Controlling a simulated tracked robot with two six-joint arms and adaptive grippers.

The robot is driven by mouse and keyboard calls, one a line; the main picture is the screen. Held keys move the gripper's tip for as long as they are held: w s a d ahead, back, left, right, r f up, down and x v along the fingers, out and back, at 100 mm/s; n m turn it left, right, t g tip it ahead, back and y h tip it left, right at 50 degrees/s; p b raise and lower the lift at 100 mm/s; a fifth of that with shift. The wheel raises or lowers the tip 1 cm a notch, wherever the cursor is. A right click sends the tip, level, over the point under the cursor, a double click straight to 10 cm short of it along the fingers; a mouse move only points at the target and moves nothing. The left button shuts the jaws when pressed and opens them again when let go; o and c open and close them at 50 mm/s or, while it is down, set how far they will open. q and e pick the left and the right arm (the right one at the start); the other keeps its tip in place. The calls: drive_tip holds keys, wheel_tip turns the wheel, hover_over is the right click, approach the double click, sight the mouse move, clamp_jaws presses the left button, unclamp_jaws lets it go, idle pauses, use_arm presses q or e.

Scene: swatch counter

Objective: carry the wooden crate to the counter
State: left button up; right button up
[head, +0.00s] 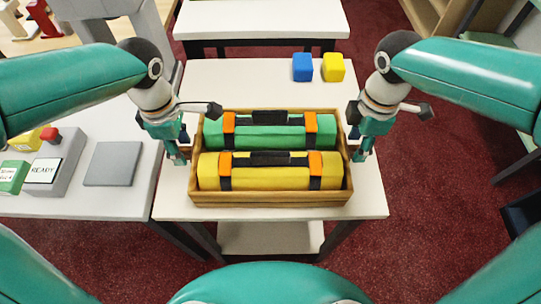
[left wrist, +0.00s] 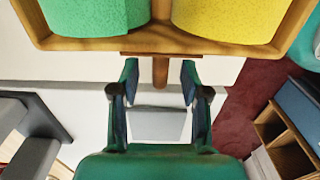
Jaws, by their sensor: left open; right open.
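The wooden crate (head: 270,199) stands on a small white table (head: 225,80) in the middle of the head view. It holds a green roll (head: 270,136) and a yellow roll (head: 268,172), both with orange and black bands. My left gripper (head: 178,156) is open beside the crate's left end. In the left wrist view a wooden handle (left wrist: 160,72) sticks out from the crate wall (left wrist: 100,44) between the open fingers of my left gripper (left wrist: 160,82), with gaps on both sides. My right gripper (head: 360,149) is open beside the crate's right end; its handle there is hidden.
Blue (head: 302,67) and yellow (head: 333,67) blocks stand behind the crate. A white surface on the left (head: 125,205) holds a grey pad (head: 112,164) and a READY box (head: 45,172). Another white table (head: 265,17) stands behind. Red carpet (head: 435,180) is free on the right.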

sight(186, 156)
use_arm(q)
drive_tip(key=shift+f, duration=2.2)
use_arm(e)
drive_tip(key=shift+f, duration=2.2)
use_arm(q)
clamp_jaws()
use_arm(e)
clamp_jaws()
use_arm(q)
drive_tip(key=shift+w+r, duration=0.1)
use_arm(e)
drive_tip(key=shift+r, duration=0.1)
